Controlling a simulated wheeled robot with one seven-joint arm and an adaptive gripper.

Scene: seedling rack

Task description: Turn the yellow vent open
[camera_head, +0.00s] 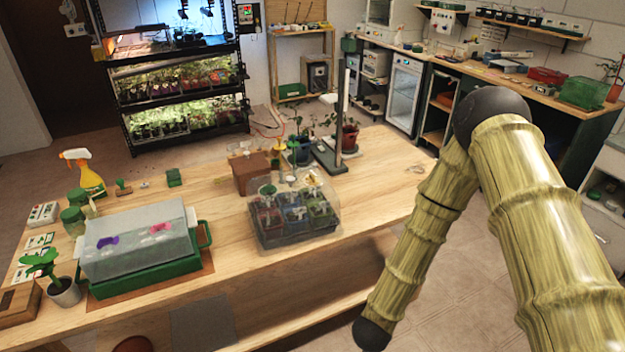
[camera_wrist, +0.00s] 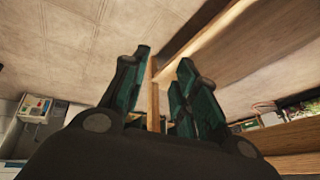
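A clear dome (camera_head: 335,205) covers a tray of small pots on the wooden table. A small yellowish piece (camera_head: 312,181), which looks like the yellow vent, is on its top right. A pale vent with a green centre (camera_head: 267,190) is to its left. They are too small to tell how either is turned. My gripper (camera_wrist: 163,60) is open and empty in the wrist view, with floor and table woodwork beyond its fingers. It is out of the head view, and no vent shows in the wrist view.
A frosted cover (camera_head: 135,255) with purple and pink-and-white pieces sits on a green tray (camera_head: 150,284) at the left. My arm hangs beyond the table's right side.

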